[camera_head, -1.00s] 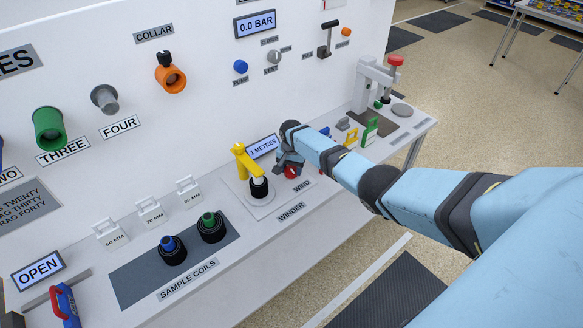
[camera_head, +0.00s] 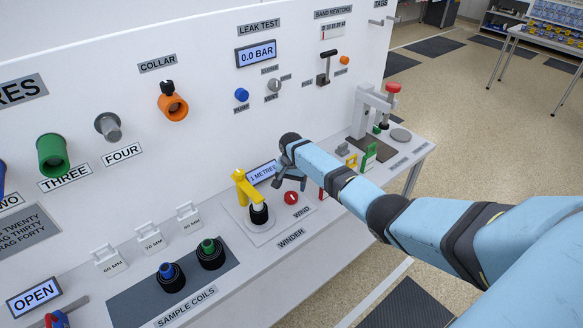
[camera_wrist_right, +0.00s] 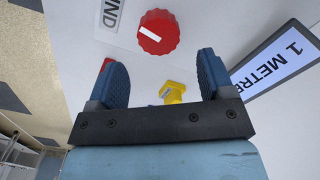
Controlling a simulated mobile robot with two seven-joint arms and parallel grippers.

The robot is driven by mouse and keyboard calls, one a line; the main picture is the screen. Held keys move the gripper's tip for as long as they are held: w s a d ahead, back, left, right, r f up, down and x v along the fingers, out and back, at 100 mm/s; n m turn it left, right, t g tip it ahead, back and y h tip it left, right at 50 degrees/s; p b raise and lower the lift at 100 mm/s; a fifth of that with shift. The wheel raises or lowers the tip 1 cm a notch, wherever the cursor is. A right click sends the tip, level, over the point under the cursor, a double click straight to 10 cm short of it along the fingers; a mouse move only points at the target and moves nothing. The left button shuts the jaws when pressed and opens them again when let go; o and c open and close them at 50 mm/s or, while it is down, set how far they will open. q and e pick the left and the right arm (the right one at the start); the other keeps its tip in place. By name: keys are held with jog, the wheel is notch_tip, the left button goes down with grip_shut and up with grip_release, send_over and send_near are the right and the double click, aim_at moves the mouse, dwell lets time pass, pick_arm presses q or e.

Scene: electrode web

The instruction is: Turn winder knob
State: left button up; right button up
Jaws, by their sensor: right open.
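The winder knob (camera_head: 291,198) is a round red knob with a white mark, on the bench by the WIND label (camera_head: 302,212). In the right wrist view the knob (camera_wrist_right: 158,32) shows beyond the fingertips, between their lines and clear of both. My right gripper (camera_wrist_right: 158,75) is open and empty. In the head view the right gripper (camera_head: 284,178) is above and just left of the knob, near the display reading 1 METRES (camera_head: 262,173). My left gripper is not in view.
A yellow arm (camera_head: 246,186) over a black spool (camera_head: 258,213) stands left of the knob. A grey press with a red top (camera_head: 393,88) and a green frame (camera_head: 370,156) stand to the right. Sample coils (camera_head: 211,253) sit at the front left.

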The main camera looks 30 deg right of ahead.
aim_at(291, 195)
notch_tip(291, 195, up, 8)
jog(key=shift+r, duration=0.25)
dwell(2.0)
jog(key=f+n+b, duration=0.3)
jog(key=f+n, duration=0.1)
jog(key=n, duration=0.4)
jog(key=f+n+b, duration=0.4)
jog(key=f+n, duration=0.1)
jog(key=n, duration=0.3)
jog(key=f+n+b, duration=0.4)
jog(key=f+n, duration=0.1)
jog(key=n, duration=0.2)
jog(key=shift+s+a+n, duration=0.2)
jog(key=shift+n, duration=0.2)
jog(key=c, duration=0.9)
